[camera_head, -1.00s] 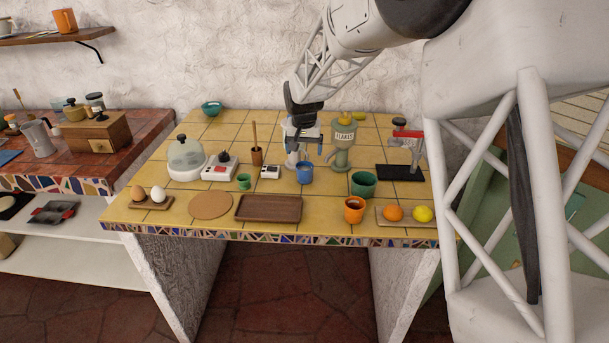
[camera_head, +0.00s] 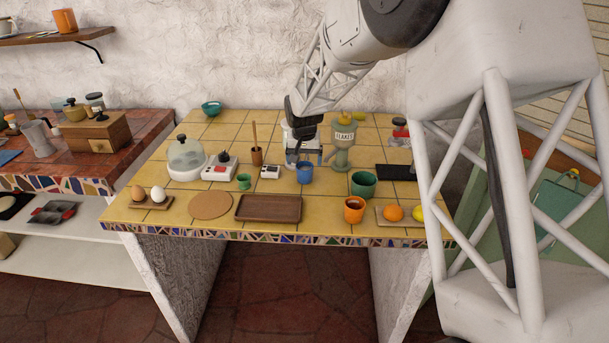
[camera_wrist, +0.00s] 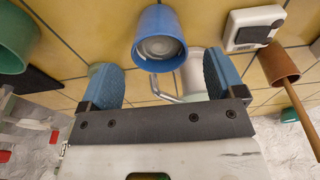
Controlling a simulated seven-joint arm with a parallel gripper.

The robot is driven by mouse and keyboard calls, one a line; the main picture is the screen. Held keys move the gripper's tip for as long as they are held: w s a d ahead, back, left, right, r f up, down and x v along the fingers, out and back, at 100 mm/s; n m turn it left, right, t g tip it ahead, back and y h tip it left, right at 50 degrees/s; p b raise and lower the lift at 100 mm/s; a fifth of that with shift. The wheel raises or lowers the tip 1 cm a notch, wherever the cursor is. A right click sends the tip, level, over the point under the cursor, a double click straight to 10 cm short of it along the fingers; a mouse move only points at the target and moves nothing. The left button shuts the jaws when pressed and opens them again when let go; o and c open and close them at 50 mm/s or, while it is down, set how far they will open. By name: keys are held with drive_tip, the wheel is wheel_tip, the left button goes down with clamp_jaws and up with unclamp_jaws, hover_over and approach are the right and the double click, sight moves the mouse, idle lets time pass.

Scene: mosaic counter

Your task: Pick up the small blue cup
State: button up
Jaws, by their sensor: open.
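The small blue cup (camera_head: 304,174) stands upright on the yellow tiled counter, near the middle. In the wrist view the blue cup (camera_wrist: 160,38) is at the top centre, its open mouth facing the camera. My gripper (camera_head: 305,160) is right behind and slightly above the cup in the head view. In the wrist view the two blue finger pads of my gripper (camera_wrist: 162,78) are spread wide, with the cup ahead of the gap between them. Nothing is held. Whether a finger touches the cup cannot be told.
A larger green cup (camera_head: 363,184) stands to the right and a small black-and-white box (camera_head: 270,172) to the left. The flakes dispenser (camera_head: 343,143) is behind right. A brown tray (camera_head: 268,208) and an orange cup (camera_head: 354,209) are in front.

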sight(304, 165)
drive_tip(key=shift+w+f, duration=0.15)
drive_tip(key=shift+f, duration=0.75)
drive_tip(key=shift+w+f, duration=0.1)
drive_tip(key=shift+f, duration=0.75)
drive_tip(key=c, duration=1.2)
drive_tip(key=shift+r, duration=0.15)
drive_tip(key=shift+r, duration=0.5)
drive_tip(key=shift+s, duration=0.65)
drive_tip(key=s, duration=0.3)
drive_tip(key=shift+r, duration=0.1)
wheel_tip(304, 165, up, 14)
drive_tip(key=shift+w+f, duration=0.15)
drive_tip(key=shift+f, duration=0.1)
